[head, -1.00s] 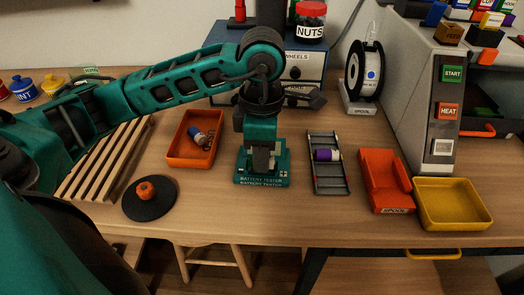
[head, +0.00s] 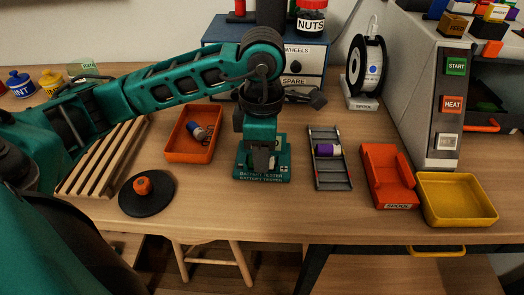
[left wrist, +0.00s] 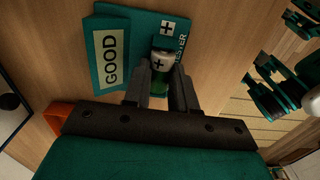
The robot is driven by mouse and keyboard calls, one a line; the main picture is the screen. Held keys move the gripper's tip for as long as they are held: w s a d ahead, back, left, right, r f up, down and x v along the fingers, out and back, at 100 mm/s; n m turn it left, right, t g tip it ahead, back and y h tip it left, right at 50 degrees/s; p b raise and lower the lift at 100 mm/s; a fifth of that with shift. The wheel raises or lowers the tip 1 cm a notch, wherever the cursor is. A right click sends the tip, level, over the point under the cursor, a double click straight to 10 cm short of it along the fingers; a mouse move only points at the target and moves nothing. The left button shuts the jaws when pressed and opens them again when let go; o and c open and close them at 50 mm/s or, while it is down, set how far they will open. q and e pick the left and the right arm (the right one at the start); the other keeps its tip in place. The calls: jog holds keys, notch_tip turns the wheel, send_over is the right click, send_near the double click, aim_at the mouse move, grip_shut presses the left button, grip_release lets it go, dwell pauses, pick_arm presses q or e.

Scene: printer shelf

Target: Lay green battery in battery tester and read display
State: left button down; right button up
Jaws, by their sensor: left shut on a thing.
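The battery tester (head: 243,172) is a teal block on the table, below my left gripper (head: 263,168). In the left wrist view, the left gripper (left wrist: 161,92) is shut on the green battery (left wrist: 160,83), which has a pale end marked with a plus. The battery is at the tester (left wrist: 178,27), close to its plus mark; I cannot tell whether it touches the bottom of the slot. The tester's display (left wrist: 110,60) reads GOOD. In the head view, the gripper and arm hide the battery. My right gripper is not in view.
An orange tray (head: 184,155) holding a battery stands left of the tester. A grey rack (head: 329,177) with a purple-and-white battery (head: 327,150) stands right. Further right are an orange spool holder (head: 388,178) and a yellow tray (head: 455,200). A drawer unit (head: 311,60) stands behind.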

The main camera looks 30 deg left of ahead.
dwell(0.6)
pick_arm(q)
jog(key=c, duration=0.8)
grip_release()
jog(key=shift+r, duration=0.15)
jog(key=shift+r+p, duration=2.15)
jog(key=shift+r, duration=1.3)
